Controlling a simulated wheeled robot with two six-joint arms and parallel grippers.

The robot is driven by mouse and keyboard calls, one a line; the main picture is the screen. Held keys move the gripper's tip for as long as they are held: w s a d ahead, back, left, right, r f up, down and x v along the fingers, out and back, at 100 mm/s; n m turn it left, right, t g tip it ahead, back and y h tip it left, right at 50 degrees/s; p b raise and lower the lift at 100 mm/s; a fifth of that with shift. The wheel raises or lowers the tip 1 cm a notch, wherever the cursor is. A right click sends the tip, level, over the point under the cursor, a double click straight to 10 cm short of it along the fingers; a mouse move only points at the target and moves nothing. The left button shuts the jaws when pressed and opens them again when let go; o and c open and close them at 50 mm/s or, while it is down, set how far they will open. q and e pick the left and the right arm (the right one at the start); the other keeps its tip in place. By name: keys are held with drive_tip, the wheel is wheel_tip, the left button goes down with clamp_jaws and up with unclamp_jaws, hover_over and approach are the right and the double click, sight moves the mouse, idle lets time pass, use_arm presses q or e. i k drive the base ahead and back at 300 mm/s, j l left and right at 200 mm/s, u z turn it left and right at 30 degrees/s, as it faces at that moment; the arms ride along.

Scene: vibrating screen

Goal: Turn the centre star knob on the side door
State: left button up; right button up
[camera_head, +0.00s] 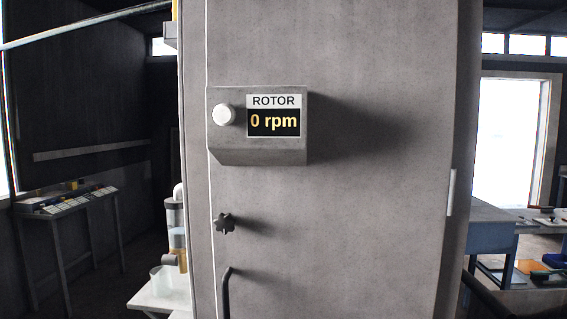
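The side door (375,230) is a grey upright panel that fills the middle of the head view. A dark star knob (224,223) sits near its left edge, below the rotor box. No other star knob shows in this view. A dark curved handle (227,292) is below the knob and runs out of the bottom of the picture. Neither of my grippers is in view, and nothing touches the knob.
A grey box (230,150) with a white round button (223,114) and a display (273,122) reading "ROTOR 0 rpm" juts from the door above the knob. A bench (75,207) stands at left, a white table (160,297) at lower left, and a blue-grey workbench (490,236) at right.

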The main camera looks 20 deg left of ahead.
sight(225, 223)
drive_tip(key=k+l+u, duration=0.15)
drive_tip(key=u, duration=0.35)
drive_tip(key=k+u, duration=0.15)
drive_tip(key=u, duration=0.3)
